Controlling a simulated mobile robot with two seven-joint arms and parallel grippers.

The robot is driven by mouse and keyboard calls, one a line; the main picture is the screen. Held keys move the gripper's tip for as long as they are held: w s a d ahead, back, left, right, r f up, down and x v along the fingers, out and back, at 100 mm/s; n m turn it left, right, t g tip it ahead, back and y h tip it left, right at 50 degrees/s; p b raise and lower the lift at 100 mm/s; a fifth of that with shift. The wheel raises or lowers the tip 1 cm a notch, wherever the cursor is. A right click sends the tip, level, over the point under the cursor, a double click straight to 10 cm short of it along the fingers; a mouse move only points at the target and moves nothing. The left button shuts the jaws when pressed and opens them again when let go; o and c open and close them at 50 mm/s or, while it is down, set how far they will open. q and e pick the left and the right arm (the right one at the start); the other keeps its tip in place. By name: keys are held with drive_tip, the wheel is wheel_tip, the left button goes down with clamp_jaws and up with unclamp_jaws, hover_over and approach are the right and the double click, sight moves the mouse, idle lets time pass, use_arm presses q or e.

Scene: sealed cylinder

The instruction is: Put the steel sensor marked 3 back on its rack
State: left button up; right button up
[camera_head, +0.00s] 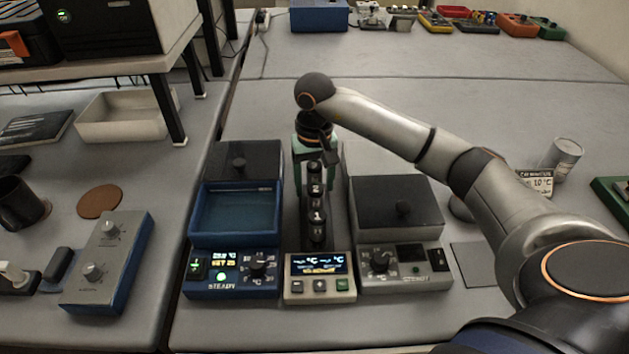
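A narrow dark rack (318,240) stands between two baths, with dark holders marked 2 (316,189) and 1 (317,216) in a row. A further dark holder (314,168) stands behind the 2; its mark is not readable. My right gripper (315,165) points down at the rack's far end, with green parts on either side of the row. The arm and gripper hide what is between the fingers, so I cannot tell whether they are open or shut. I cannot make out the steel sensor marked 3. My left gripper is not in view.
A blue bath (235,237) with an open basin is left of the rack; a grey bath (400,222) with a dark lid is right. A small display unit (319,286) sits in front. A can (561,158) stands at right.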

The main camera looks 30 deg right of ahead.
drive_tip(key=shift+r, duration=0.4)
wheel_tip(320, 180, up, 10)
drive_tip(key=shift+r, duration=0.8)
